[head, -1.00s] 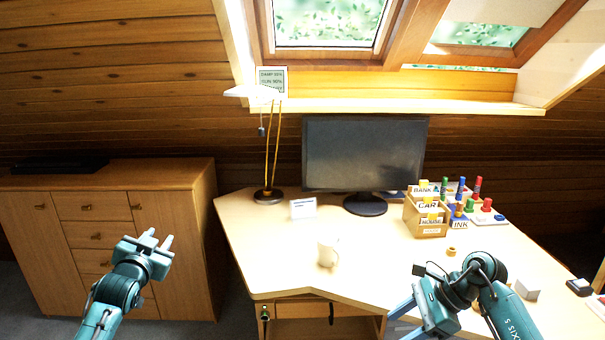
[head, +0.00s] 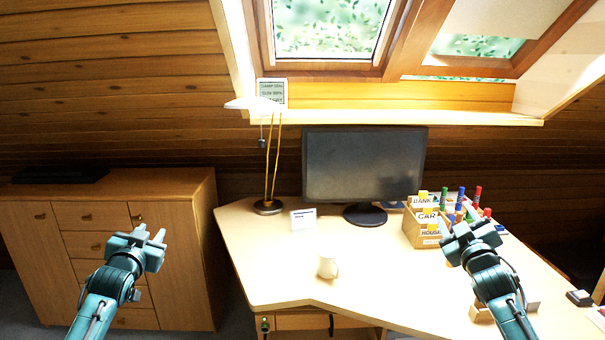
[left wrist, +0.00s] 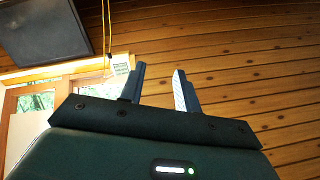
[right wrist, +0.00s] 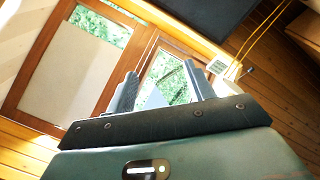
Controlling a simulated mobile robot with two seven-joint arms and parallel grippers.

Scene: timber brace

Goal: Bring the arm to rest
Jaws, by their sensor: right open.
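My right gripper (head: 468,234) is raised above the right part of the desk, in front of the card box, pointing up and away. In the right wrist view its two fingers (right wrist: 165,92) are apart with nothing between them; the window and its frame show beyond. My left gripper (head: 150,238) is raised at the left, in front of the wooden cabinet. In the left wrist view its fingers (left wrist: 158,88) are apart and empty, with the plank wall behind. Neither gripper touches anything that I can see.
The cabinet (head: 182,215) stands left.

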